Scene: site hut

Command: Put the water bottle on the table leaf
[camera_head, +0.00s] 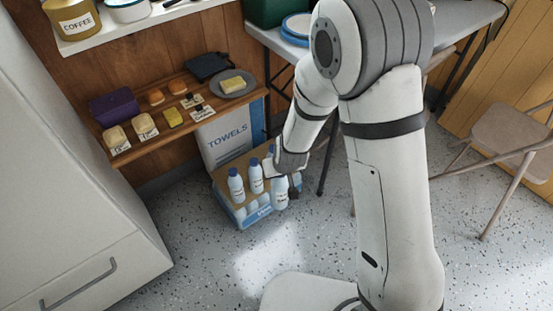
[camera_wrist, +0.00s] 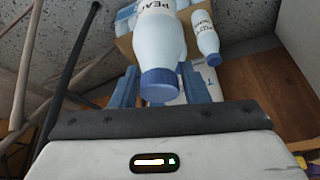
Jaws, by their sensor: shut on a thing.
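My gripper (camera_head: 288,165) is shut on a white bottle with a blue cap (camera_head: 280,192), low over the right side of a blue-and-white carton. In the wrist view this bottle (camera_wrist: 160,45) sits between the fingers, cap toward me; its label is cut off after "PEA". Two similar bottles (camera_head: 236,186) (camera_head: 255,176) stand left of it, and part of another shows behind the gripper. I cannot read which one is water. A wooden leaf (camera_head: 172,92) on the wall is above and behind the bottles. A grey table (camera_head: 290,38) is at the back.
The leaf holds a purple box (camera_head: 114,107), a grey plate (camera_head: 250,88), a dark pan and several small food items with cards. A towels carton (camera_head: 229,135) stands below it. A white cabinet (camera_head: 70,190) is left, a folding chair (camera_head: 508,132) right. The front floor is clear.

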